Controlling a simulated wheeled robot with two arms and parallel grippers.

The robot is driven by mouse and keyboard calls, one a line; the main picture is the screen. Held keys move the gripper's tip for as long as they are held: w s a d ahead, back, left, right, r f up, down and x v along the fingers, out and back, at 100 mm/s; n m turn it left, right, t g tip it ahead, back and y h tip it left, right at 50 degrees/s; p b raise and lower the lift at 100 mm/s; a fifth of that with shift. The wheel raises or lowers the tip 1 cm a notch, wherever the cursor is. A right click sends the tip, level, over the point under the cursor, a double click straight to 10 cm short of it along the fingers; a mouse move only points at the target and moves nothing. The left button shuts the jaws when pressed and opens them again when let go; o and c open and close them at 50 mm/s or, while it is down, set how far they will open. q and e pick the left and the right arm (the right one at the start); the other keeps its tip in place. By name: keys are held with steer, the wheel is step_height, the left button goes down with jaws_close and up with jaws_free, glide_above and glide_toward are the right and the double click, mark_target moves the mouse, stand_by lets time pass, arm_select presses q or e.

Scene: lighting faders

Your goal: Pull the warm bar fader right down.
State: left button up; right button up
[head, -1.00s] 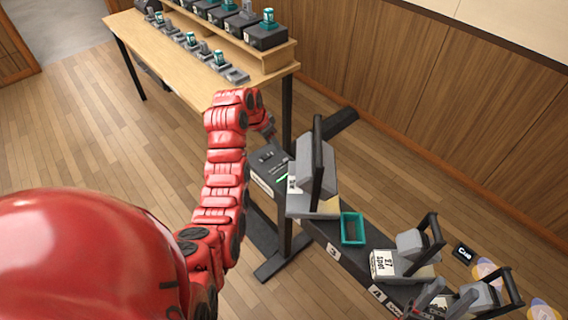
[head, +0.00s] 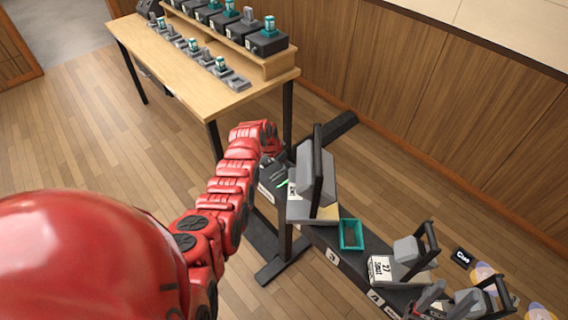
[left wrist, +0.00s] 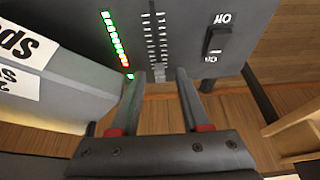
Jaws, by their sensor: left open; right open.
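The dark fader panel (left wrist: 185,30) fills the top of the left wrist view, with its lettering upside down. A slot with white scale marks (left wrist: 155,35) runs down it. A small grey block, seemingly the fader knob (left wrist: 158,71), sits at the slot's near end, between my left gripper's fingertips (left wrist: 162,76); whether they touch it I cannot tell. The left gripper is open. The warm bar name is not readable. In the head view the panel (head: 268,192) is partly hidden by my red left arm, which also hides most of the left gripper.
Beside the slot are a lit LED column (left wrist: 115,42) and an on/off switch (left wrist: 217,42). A large lamp (head: 310,185) stands right beside the panel. A teal tray (head: 351,222) and smaller lamps (head: 405,250) follow along the bar. A wooden table (head: 190,75) stands behind.

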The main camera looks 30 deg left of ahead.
arm_select(q)
steer(key=shift+c, duration=0.3)
jaws_close()
stand_by(1.3)
